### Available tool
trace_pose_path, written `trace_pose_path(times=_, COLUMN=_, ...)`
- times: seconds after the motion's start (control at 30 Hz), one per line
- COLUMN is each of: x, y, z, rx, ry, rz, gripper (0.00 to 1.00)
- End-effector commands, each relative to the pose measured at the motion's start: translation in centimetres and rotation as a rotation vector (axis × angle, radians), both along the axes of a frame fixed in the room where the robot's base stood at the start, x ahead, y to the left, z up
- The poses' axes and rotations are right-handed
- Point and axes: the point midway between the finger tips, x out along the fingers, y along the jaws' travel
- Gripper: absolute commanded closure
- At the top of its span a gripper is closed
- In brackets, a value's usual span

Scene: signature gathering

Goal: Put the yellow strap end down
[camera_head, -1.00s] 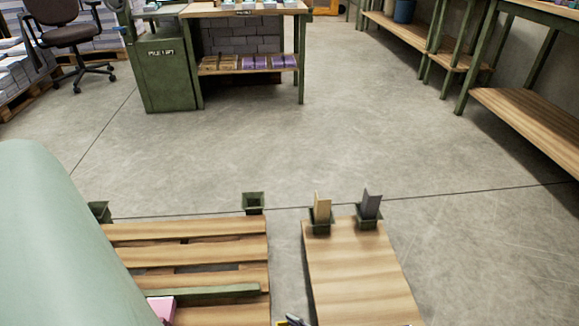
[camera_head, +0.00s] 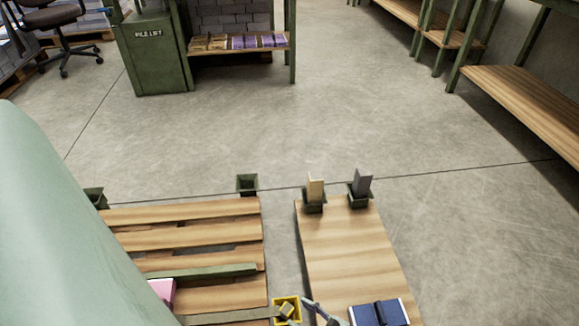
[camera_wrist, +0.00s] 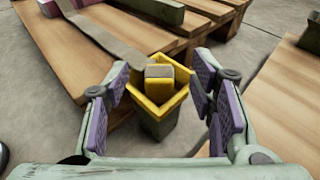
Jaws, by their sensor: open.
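The yellow strap end (camera_wrist: 160,83) is a small block with a greyish top. It sits inside a green square holder with a yellow rim (camera_wrist: 157,112), beside the pallet. The flat olive strap (camera_wrist: 105,38) runs from it across the pallet to the upper left. In the head view the strap end (camera_head: 286,310) shows in the yellow-rimmed holder at the bottom. My gripper (camera_wrist: 160,92) is open, its purple-padded fingers on either side of the holder, with nothing gripped. Only a small part of it shows in the head view.
The slatted pallet (camera_head: 190,216) carries a green bar (camera_head: 205,271) and a pink stack (camera_head: 163,290). A wooden board (camera_head: 345,240) to the right holds a dark blue bundle (camera_head: 380,313). Holders with a tan block (camera_head: 315,188) and a grey block (camera_head: 362,183) stand at its far end.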

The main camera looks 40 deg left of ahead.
Motion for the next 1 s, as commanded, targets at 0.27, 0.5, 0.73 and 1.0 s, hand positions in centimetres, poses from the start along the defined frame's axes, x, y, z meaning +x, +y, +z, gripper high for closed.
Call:
trace_pose_path(times=0.27, x=0.2, y=-3.9, z=1.7, rx=0.000, ry=0.001, rz=0.002, gripper=0.50)
trace_pose_path(times=0.5, x=0.4, y=-5.0, z=1.7, rx=0.002, ry=0.000, rz=0.001, gripper=0.50)
trace_pose_path(times=0.73, x=0.4, y=-4.9, z=1.6, rx=0.003, ry=0.001, rz=0.001, gripper=0.50)
trace_pose_path(times=1.0, x=0.3, y=-4.9, z=1.7, rx=0.003, ry=0.000, rz=0.001, gripper=0.50)
